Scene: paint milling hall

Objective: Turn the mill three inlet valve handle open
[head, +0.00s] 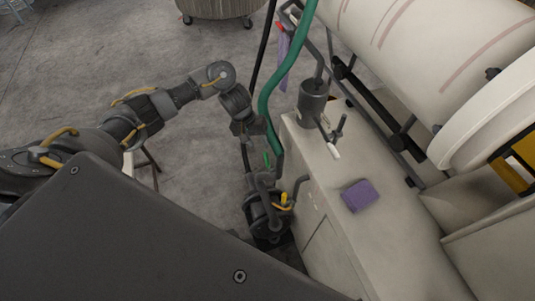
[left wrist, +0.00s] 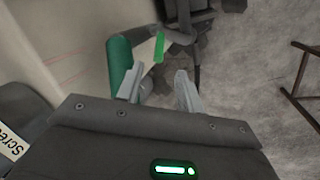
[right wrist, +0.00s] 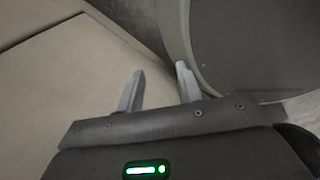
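A green-ended valve handle (head: 267,160) stands by the pump at the cabinet's left side. It also shows in the left wrist view (left wrist: 158,48), just beyond and between the fingertips. My left gripper (head: 247,140) is above and left of it in the head view. Its fingers are apart and empty in the left wrist view (left wrist: 160,78). I see no mill number, so I cannot tell which handle is mill three's inlet. My right gripper (right wrist: 157,75) is open and empty, beside pale panels and a dark rounded surface; it is hidden from the head view.
A green hose (head: 270,90) runs down close beside the left gripper. A yellow handle (head: 284,199) sits on the pump (head: 264,220); a white-ended handle (head: 334,151) is on the cabinet (head: 372,245). A purple cloth (head: 359,195) lies there.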

